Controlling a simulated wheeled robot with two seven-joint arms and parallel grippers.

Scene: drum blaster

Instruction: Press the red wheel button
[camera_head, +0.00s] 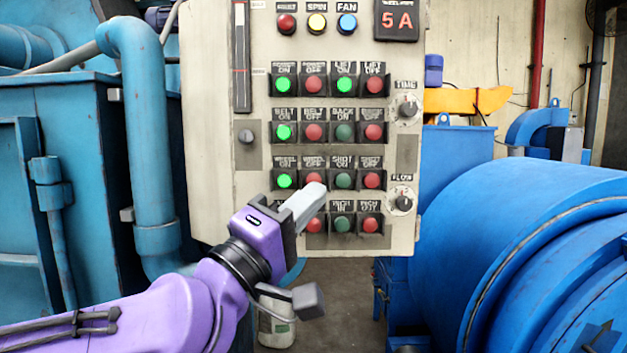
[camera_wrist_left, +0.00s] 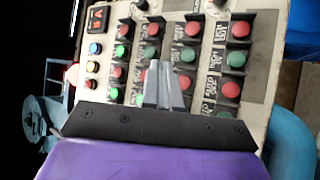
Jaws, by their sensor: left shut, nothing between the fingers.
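The red wheel button (camera_head: 313,178), labelled wheel off, is in the third row, second column of the control panel (camera_head: 220,215). A lit green wheel button (camera_head: 284,181) is to its left. My left gripper (camera_head: 314,190) is shut and empty, its grey fingers pointing up and right, with the tip overlapping the area just below the red button in the head view. In the left wrist view the red wheel button (camera_wrist_left: 185,82) shows just right of the shut fingertips (camera_wrist_left: 164,68). Contact cannot be told. My right gripper is out of view.
Other red and green buttons surround it in rows, with knobs (camera_head: 404,201) at the panel's right side. A blue pipe (camera_head: 150,150) runs left of the panel. A large blue drum (camera_head: 540,250) stands at right.

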